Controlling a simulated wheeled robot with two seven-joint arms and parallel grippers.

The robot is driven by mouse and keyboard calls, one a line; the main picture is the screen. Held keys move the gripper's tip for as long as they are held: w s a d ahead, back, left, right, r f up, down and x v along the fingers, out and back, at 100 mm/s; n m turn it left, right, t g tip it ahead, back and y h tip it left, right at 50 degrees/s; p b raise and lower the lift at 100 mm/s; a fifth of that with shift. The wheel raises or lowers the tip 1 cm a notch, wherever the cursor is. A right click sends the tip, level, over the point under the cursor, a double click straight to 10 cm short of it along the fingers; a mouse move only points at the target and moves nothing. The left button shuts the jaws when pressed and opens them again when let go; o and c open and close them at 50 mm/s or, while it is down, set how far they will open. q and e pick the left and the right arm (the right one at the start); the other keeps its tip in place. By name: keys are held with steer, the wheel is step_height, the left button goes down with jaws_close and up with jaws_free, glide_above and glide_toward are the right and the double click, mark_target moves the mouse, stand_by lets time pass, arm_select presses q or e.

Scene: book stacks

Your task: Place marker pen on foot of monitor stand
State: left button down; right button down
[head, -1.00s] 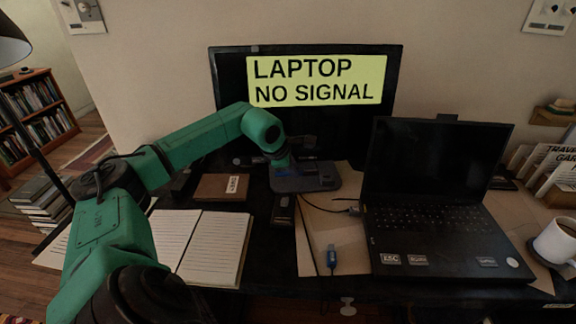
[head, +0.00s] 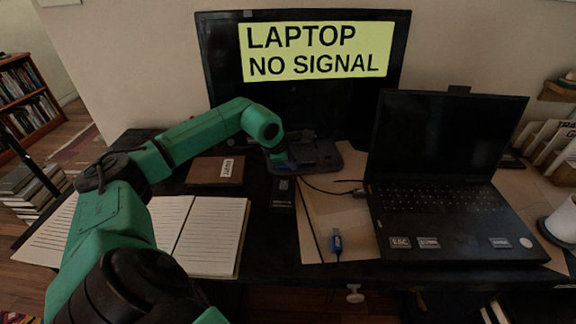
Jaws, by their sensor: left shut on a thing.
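My left gripper (head: 283,160) reaches down over the left part of the foot. It is shut on the marker pen, of which only a small blue part (head: 284,166) shows low at the fingers. The rest of the pen is hidden by the gripper or too dark to make out. I cannot tell whether the pen touches the foot. My right gripper is out of view.
An open laptop (head: 440,210) stands to the right of the foot. A brown notebook (head: 208,171) and an open lined book (head: 205,232) lie to the left. A white mug (head: 563,220) is at the right edge.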

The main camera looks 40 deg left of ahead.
arm_select(q)
steer(key=shift+w+a+f, duration=0.1)
steer(key=shift+a, duration=0.2)
steer(key=c, duration=1.2)
jaws_free()
steer(key=shift+o, duration=0.2)
steer(key=shift+d, duration=0.2)
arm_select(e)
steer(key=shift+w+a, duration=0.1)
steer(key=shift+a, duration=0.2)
arm_select(q)
steer(key=shift+r, duration=0.2)
